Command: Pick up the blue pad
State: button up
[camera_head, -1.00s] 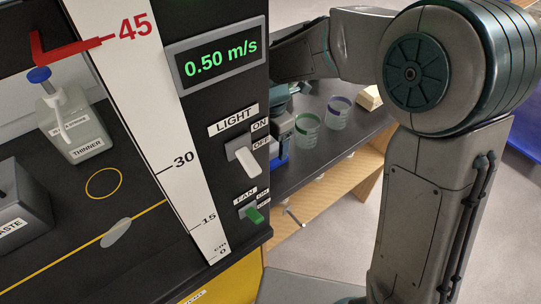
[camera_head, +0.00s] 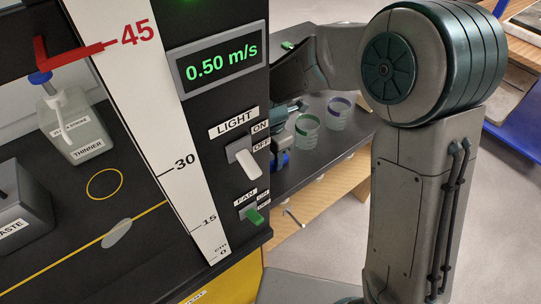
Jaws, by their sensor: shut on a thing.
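The blue pad (camera_head: 281,162) shows only as a small blue patch at the right edge of the black panel, above the dark bench. My gripper (camera_head: 280,150) is directly above it, small and partly hidden by the panel. It is shut on the blue pad. The panel and my own wrist hide the rest of the pad, and I cannot tell whether it touches the bench.
The black panel (camera_head: 225,110) with switches blocks the left. A thinner bottle (camera_head: 76,125) stands inside the hood.

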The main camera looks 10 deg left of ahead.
jog(key=shift+r, duration=0.1)
jog(key=shift+r, duration=0.5)
notch_tip(320, 180, up, 3)
jog(key=d+r+b, duration=0.1)
jog(key=d+r, duration=0.6)
jog(key=d, duration=0.4)
jog(key=shift+s+d, duration=0.35)
jog(key=shift+s, duration=0.1)
jog(key=shift+o, duration=0.5)
jog(key=shift+f, duration=0.1)
